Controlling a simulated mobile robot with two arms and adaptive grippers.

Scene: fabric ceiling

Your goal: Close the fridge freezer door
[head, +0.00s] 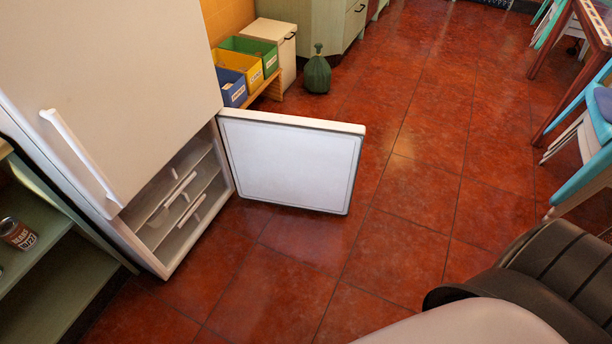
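The fridge (125,75) is cream white and stands at the left, its large upper door shut with a long white handle (80,160). The lower freezer compartment (178,207) is open and shows white drawers or shelves inside. The freezer door (290,163) is swung wide open, hinged at the compartment's right side, and stands out over the floor to the right. Its pale inner panel with a grey seal faces me. Neither of my grippers shows in the head view, and nothing visible touches the door.
Shelving with a can (18,234) is left of the fridge. Chairs (585,135) and a table stand at the right. The red tiled floor (300,265) before the door is clear.

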